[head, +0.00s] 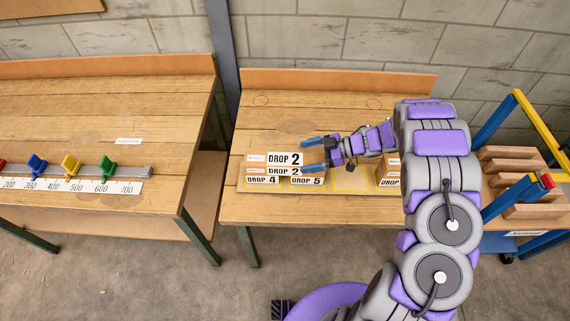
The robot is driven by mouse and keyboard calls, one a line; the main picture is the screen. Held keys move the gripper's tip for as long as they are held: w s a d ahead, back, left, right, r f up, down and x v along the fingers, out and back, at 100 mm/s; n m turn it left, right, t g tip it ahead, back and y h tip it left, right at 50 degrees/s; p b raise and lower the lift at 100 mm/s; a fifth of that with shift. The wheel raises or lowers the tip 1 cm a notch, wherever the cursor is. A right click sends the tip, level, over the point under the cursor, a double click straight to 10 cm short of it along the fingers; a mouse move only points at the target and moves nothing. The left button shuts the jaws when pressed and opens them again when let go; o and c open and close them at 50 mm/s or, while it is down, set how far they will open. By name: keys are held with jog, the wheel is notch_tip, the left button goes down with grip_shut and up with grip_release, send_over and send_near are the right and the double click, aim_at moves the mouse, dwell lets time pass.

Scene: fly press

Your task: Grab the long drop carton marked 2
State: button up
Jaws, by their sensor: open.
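A small stack of cartons stands on the right bench. The top carton (257,159) carries a white label reading DROP 2. The bottom row has a DROP 4 carton (262,181) and a DROP 5 carton (307,181). My gripper (303,156) is open at the right end of the stack, its blue fingers pointing left. One finger is at the far side and one at the near side. I cannot tell whether they touch a carton.
Another DROP carton (389,181) stands to the right, partly hidden by my arm. A blue and yellow trolley (503,205) with wooden pieces is at far right. The left bench (100,110) holds a numbered scale with coloured clips. The right bench's back left is clear.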

aim_at(293, 159)
jog(key=x, duration=0.2)
jog(key=b+x, duration=0.1)
jog(key=shift+w+a+f, duration=0.2)
jog(key=shift+f, duration=0.2)
jog(key=shift+a+f, duration=0.1)
jog(key=shift+a, duration=0.5)
jog(key=shift+c, duration=0.3)
jog(key=shift+d, duration=0.1)
jog(key=c, duration=1.4)
